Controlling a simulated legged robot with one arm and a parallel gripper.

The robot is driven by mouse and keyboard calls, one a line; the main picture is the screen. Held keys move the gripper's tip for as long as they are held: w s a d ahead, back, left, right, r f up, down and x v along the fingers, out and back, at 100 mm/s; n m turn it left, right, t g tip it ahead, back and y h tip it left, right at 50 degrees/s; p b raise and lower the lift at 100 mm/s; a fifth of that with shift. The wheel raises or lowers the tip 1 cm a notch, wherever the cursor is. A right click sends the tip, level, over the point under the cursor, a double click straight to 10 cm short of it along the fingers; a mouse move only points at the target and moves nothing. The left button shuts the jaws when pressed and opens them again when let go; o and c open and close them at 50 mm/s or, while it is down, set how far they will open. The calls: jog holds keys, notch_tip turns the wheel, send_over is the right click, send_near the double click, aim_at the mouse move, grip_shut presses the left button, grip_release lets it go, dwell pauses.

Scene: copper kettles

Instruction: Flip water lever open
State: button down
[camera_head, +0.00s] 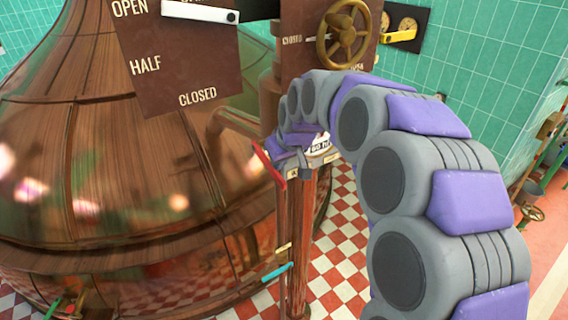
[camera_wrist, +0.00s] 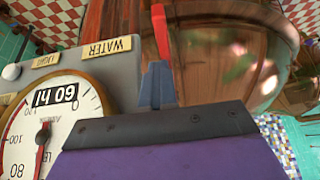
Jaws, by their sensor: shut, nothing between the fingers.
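A red lever (camera_head: 268,164) sticks out at the left of a gauge box on a post in the head view. In the wrist view the red lever (camera_wrist: 160,30) stands just beyond my fingertips, close to the yellow WATER label (camera_wrist: 105,52). My gripper (camera_wrist: 158,82) is shut and empty, its grey tip in line with the lever's lower end. I cannot tell whether tip and lever touch. In the head view my gripper (camera_head: 287,150) is beside the gauge box, partly hidden by my arm.
A round white gauge (camera_wrist: 48,125) sits beside my gripper, with a LIGHT label (camera_wrist: 44,59) above it. A large copper kettle (camera_head: 90,150) fills the left. A brass handwheel (camera_head: 342,34) and a brown OPEN/HALF/CLOSED panel (camera_head: 185,60) are above. A cyan lever (camera_head: 277,271) is lower down.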

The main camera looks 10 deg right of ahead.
aim_at(279, 173)
jog(key=f+b, duration=0.1)
jog(key=f+t+b, duration=0.1)
jog(key=f+b, duration=0.1)
jog(key=shift+s+a+t+y, duration=0.15)
jog(key=shift+s+t+y, duration=0.1)
jog(key=shift+t+y, duration=0.05)
notch_tip(279, 173, down, 4)
jog(key=t+b, duration=0.1)
jog(key=b, duration=0.2)
jog(key=t+y+b, duration=0.1)
jog(key=t+b, duration=0.1)
jog(key=b, duration=0.1)
jog(key=shift+w+a+r+b, duration=0.1)
jog(key=shift+w+r+b, duration=0.05)
jog(key=shift+b, duration=0.2)
jog(key=w+a+f+t+y+b, duration=0.1)
jog(key=w+f+t+b, duration=0.4)
jog(key=b, duration=0.9)
jog(key=shift+a+f+t+y+b, duration=0.4)
jog(key=shift+a+f+t, duration=0.15)
jog(key=shift+a, duration=0.15)
